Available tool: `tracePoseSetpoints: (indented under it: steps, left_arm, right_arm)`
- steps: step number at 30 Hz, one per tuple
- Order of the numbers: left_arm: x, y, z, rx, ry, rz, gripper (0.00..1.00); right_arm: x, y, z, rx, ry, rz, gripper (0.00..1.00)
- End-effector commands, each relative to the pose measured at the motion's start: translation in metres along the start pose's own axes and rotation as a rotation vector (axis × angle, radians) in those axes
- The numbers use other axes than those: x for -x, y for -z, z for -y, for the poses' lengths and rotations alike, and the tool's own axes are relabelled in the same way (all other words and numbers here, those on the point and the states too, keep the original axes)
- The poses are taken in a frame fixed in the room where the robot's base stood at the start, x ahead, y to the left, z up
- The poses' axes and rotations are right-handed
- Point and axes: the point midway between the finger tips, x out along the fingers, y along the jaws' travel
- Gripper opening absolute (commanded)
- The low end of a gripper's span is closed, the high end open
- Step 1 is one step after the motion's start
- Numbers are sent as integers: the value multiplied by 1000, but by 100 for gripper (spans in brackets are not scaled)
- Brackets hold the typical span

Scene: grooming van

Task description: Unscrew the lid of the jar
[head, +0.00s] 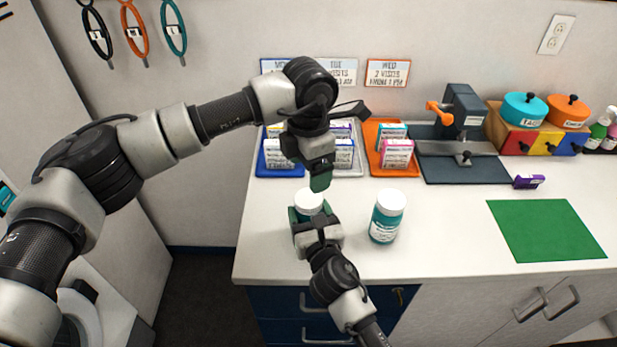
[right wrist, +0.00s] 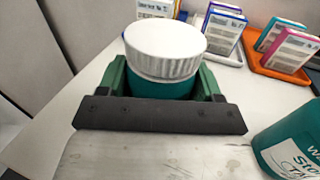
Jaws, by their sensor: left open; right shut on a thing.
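A teal jar with a white ribbed lid (head: 309,199) stands upright on the white counter near its left end. In the right wrist view the lid (right wrist: 165,47) sits on the jar (right wrist: 160,86). My right gripper (head: 312,217) is shut on the jar's body, its green fingers on either side below the lid. My left gripper (head: 320,178) is open and empty just above the lid, pointing down; one fingertip shows clearly. A second teal jar with a white lid (head: 387,216) stands just to the right, also partly seen in the right wrist view (right wrist: 290,142).
Blue, grey and orange trays (head: 372,170) with small boxes stand behind the jars. A dark clamp device (head: 462,125) stands at the back right. The counter between is clear.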

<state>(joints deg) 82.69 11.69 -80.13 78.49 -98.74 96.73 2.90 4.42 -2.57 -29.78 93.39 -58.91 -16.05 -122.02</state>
Motion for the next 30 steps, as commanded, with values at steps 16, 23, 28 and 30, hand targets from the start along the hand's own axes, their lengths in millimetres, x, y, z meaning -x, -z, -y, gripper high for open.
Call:
tracePoseSetpoints:
  steps: [16,23,28,30]
  left_arm:
    - [0,0,0,-1109,0,0,82]
    - [0,0,0,-1579,0,0,82]
    - [0,0,0,-1922,-1,0,82]
    - [0,0,-1,-2050,-1,0,82]
  right_arm:
    - [0,1,0,0,0,-3,0]
    - [0,1,0,0,1,-3,0]
    - [0,2,0,0,1,-3,0]
    - [0,2,0,0,1,-3,0]
